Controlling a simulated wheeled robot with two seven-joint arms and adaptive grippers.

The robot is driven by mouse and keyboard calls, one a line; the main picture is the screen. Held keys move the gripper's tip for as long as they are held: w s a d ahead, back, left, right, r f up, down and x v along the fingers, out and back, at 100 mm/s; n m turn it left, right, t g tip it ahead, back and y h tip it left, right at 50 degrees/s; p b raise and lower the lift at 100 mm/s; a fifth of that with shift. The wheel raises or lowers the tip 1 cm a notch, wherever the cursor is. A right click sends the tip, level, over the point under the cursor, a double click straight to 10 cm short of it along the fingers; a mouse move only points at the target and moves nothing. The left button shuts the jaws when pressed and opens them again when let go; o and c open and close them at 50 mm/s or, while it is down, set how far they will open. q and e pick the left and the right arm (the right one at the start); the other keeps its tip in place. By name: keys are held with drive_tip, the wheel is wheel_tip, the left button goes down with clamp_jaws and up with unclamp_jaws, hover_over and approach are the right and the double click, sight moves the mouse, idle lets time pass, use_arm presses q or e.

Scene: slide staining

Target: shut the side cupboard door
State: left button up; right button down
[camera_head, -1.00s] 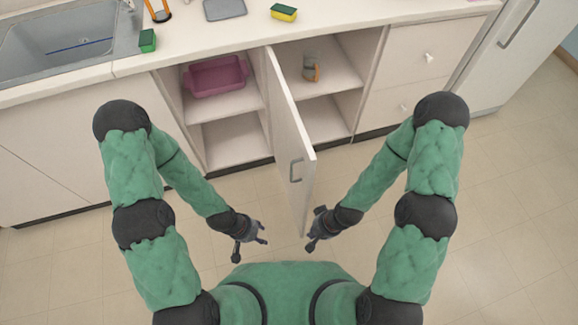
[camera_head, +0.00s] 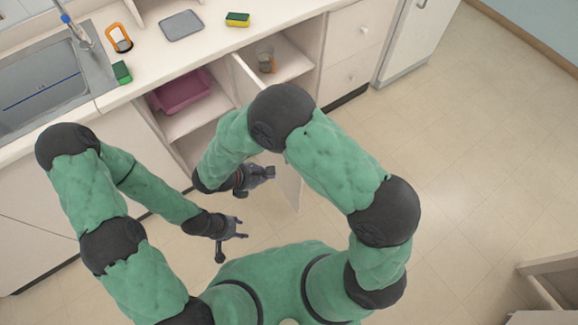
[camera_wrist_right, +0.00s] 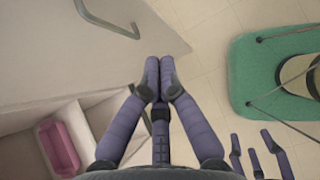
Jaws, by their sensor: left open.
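The side cupboard door (camera_head: 289,192) stands open, jutting out from the cabinet front. My right arm hides much of it in the head view. In the right wrist view its pale face (camera_wrist_right: 60,50) shows a grey handle (camera_wrist_right: 108,16) at the top. My right gripper (camera_head: 257,182) is on the left, handle side of the door, pointing right towards it. Its fingertips (camera_wrist_right: 158,75) meet in the wrist view with nothing seen between them; whether they touch the door I cannot tell. My left gripper (camera_head: 232,242) is open and empty, in front of the cabinet, below the right one in the picture.
A pink tub (camera_head: 180,91) sits on the open shelf left of the door. A jar (camera_head: 266,60) stands in the cupboard behind the door. The counter (camera_head: 145,75) holds sponges, a grey tray and an orange-framed item. Floor (camera_head: 470,170) to the right is clear.

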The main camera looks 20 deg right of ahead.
drive_tip(key=w+d+f+b, duration=0.4)
drive_tip(key=d+f, duration=0.2)
drive_tip(key=d, duration=0.4)
drive_tip(key=shift+d+f+b, duration=0.15)
drive_tip(key=shift+f+b, duration=0.05)
drive_tip(key=shift+b, duration=0.2)
drive_tip(key=shift+w+d, duration=0.1)
drive_tip(key=shift+w, duration=0.05)
